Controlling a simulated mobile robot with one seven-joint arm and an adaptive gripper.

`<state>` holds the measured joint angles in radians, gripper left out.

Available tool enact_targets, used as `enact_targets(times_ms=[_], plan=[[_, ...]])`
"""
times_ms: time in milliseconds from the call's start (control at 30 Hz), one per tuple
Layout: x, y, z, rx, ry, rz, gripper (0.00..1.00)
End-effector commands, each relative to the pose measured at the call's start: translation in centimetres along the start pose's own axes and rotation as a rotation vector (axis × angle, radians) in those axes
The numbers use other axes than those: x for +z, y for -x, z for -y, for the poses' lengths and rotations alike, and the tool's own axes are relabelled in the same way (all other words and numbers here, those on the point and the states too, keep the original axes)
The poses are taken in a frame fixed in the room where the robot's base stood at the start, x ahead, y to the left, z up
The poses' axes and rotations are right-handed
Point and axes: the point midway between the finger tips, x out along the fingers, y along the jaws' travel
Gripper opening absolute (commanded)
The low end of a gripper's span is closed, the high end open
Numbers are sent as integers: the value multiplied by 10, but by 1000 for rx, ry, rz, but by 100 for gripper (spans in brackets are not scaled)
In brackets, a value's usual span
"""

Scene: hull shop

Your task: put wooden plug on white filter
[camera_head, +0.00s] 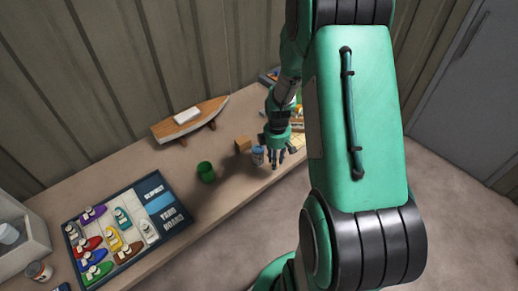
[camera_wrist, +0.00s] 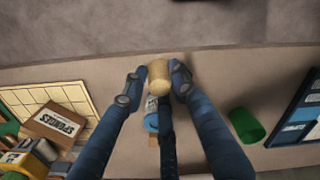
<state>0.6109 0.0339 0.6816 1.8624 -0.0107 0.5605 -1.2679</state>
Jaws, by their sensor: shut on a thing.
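The wooden plug (camera_wrist: 159,77) is a pale tan cylinder between my fingertips in the wrist view. My gripper (camera_wrist: 155,84) is shut on it, near the table's front edge; in the head view my gripper (camera_head: 275,160) hides the plug. A small white-and-blue cylinder (camera_head: 257,155), which appears to be the white filter, stands on the table just left of my fingers. In the wrist view this cylinder (camera_wrist: 151,121) is partly hidden behind a finger, below the plug in the picture. I cannot tell whether the plug touches it.
A green cup (camera_head: 205,172) and a small brown block (camera_head: 242,144) stand nearby. A dark board with several toy boats (camera_head: 112,232) lies at the left, and a wooden boat hull (camera_head: 190,118) at the back. A sponges box (camera_wrist: 57,123) stands beside a cream grid (camera_wrist: 50,97).

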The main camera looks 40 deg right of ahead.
Motion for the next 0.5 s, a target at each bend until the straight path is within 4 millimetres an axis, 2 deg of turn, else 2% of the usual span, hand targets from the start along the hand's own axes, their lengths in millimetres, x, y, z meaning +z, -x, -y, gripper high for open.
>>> enact_targets(times_ms=[33,233,500], plan=[[-5,10,8,2,18,0,14],[-20,32,36,4,77,3,14],[-27,45,54,5,116,6,14]])
